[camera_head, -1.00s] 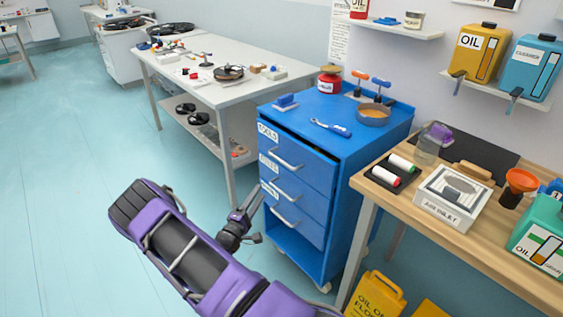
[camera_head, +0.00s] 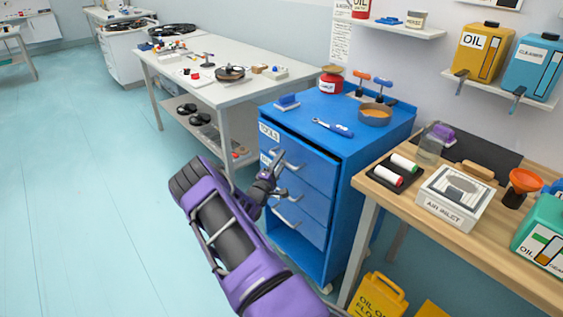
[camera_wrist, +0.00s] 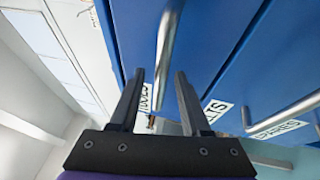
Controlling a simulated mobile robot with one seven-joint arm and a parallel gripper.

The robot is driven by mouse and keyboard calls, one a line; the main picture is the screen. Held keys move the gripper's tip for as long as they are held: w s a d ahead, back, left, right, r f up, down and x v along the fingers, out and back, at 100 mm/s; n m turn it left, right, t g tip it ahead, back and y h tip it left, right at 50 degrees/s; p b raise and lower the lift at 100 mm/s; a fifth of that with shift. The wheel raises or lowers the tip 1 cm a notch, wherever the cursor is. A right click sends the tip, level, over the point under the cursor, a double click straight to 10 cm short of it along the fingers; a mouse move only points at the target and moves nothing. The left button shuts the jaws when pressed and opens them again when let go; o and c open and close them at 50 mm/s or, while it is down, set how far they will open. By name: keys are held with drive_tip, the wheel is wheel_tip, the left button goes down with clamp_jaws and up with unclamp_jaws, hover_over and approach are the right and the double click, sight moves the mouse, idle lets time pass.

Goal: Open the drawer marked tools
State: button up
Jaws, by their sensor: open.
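The drawer marked tools (camera_head: 308,164) is the top drawer of the blue cabinet (camera_head: 372,165). My gripper (camera_head: 279,164) is open in front of the cabinet, close to the top drawer's bar handle. In the wrist view the handle (camera_wrist: 168,45) runs between the two fingertips of my gripper (camera_wrist: 160,74), with the TOOLS label (camera_wrist: 146,97) behind. I cannot tell whether a finger touches it.
Two more drawers with bar handles lie below; the bottom one is marked SPARES (camera_wrist: 280,130). A wooden bench (camera_head: 460,232) stands at right, with a yellow floor sign (camera_head: 378,296) below. A white table (camera_head: 215,95) stands behind. The floor at left is clear.

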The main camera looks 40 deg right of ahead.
drive_tip(key=shift+d, duration=0.1)
clamp_jaws()
idle(1.4)
